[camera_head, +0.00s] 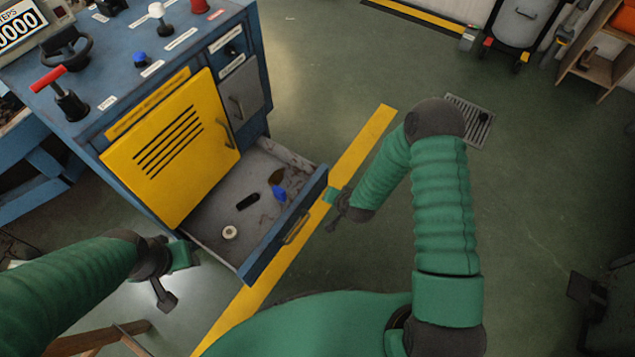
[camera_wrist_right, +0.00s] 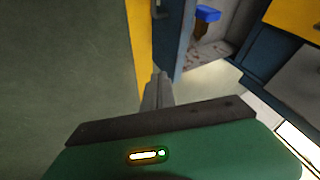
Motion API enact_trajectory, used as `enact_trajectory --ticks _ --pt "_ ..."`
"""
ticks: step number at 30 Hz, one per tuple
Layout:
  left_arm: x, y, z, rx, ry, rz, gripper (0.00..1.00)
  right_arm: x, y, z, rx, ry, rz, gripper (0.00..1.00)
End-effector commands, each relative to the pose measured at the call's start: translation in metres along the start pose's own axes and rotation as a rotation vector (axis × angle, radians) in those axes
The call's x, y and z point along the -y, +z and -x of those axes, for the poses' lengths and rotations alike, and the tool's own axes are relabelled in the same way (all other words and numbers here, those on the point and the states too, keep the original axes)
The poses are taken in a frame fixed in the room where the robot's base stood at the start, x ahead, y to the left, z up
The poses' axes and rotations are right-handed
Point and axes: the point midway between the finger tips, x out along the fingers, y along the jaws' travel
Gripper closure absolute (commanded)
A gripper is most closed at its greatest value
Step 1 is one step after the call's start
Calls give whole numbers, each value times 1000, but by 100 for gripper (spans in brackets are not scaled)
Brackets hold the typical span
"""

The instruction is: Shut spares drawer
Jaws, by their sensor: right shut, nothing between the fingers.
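The open drawer (camera_head: 215,212) is pulled far out from the bottom of the blue cabinet (camera_head: 75,130). Its blue front panel (camera_head: 262,262) has a handle (camera_head: 296,228) on the outside. Inside lie a blue item (camera_head: 279,193), a dark oblong item (camera_head: 248,201), a brownish item (camera_head: 276,177) and a pale ring (camera_head: 230,232). My right gripper (camera_head: 333,224) is shut and empty, just outside the drawer front near its right end. In the right wrist view its fingers (camera_wrist_right: 157,92) are beside the drawer front (camera_wrist_right: 172,35); contact is unclear. My left gripper (camera_head: 164,297) hangs left of the drawer, apart from it.
A yellow door (camera_head: 170,150) above the drawer is closed. Controls, including a red-handled lever (camera_head: 62,92), stand on the cabinet top. A yellow floor stripe (camera_head: 362,145) runs past the drawer front. The green floor to the right is mostly clear, with a drain grate (camera_head: 478,128).

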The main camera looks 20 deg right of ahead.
Motion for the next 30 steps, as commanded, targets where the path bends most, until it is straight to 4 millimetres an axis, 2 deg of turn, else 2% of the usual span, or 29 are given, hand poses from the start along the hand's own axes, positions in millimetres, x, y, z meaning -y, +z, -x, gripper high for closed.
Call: enact_trajectory --ticks 3,8,19,24,30 --pt "0 0 1 1 0 0 55 -6 3 -12 -23 -1 -50 100" --pt "0 3 -13 1 0 0 55 -7 4 -35 -26 -3 -52 100" --pt "0 13 -56 0 0 0 55 -8 4 -117 -25 -3 -50 100" --pt "0 15 -66 0 0 0 55 20 0 -126 -25 -4 -46 100" --pt "0 16 -68 0 0 0 55 30 -2 -128 -24 -2 -48 100"
